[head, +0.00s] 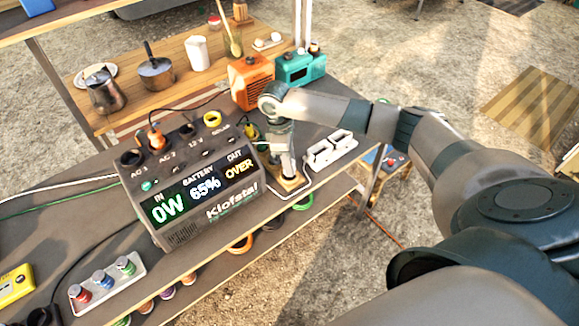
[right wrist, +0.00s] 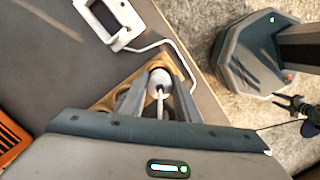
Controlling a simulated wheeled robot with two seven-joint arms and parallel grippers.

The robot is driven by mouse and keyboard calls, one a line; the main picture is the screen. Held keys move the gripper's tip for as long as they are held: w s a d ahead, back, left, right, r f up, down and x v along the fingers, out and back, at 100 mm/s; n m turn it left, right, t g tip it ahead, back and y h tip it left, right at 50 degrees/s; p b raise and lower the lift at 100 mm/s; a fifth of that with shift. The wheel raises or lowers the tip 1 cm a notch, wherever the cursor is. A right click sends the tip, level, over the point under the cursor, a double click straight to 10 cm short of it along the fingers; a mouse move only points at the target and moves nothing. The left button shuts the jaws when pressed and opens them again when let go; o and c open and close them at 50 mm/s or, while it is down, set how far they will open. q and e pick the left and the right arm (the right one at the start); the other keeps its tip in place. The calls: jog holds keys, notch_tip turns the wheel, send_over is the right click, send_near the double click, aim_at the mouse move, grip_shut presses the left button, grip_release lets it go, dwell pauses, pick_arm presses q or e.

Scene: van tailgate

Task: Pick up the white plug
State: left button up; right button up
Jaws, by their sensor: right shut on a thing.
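The white plug (right wrist: 160,78) sits in a hole of a small wooden holder (right wrist: 103,103), seen in the right wrist view. My right gripper (right wrist: 157,100) has its two fingers on either side of the plug and is shut on it. In the head view my right gripper (head: 287,172) points down at the wooden holder (head: 291,186) near the bench's front edge, hiding most of the plug. A white cable (head: 284,207) runs around the holder. My left gripper is not in view.
The Klofstal power station (head: 205,205) stands close left of the gripper, with an orange plug (head: 156,140) in it. An orange box (head: 250,82) and a teal box (head: 300,68) stand behind.

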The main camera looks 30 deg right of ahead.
notch_tip(320, 180, up, 2)
jog(key=shift+s+d+r+b, duration=0.1)
jog(key=shift+s+r+b, duration=0.05)
jog(key=shift+r+b, duration=0.15)
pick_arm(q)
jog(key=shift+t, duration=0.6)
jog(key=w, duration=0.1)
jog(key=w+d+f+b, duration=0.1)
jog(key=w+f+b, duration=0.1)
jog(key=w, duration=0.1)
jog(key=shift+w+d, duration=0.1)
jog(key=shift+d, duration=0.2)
pick_arm(e)
jog(key=s+d+r, duration=0.2)
jog(key=s+r, duration=0.4)
jog(key=s, duration=0.5)
jog(key=shift+r, duration=0.35)
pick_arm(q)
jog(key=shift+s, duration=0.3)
pick_arm(e)
jog(key=shift+s, duration=0.1)
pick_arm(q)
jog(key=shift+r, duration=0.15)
pick_arm(e)
jog(key=shift+r, duration=0.1)
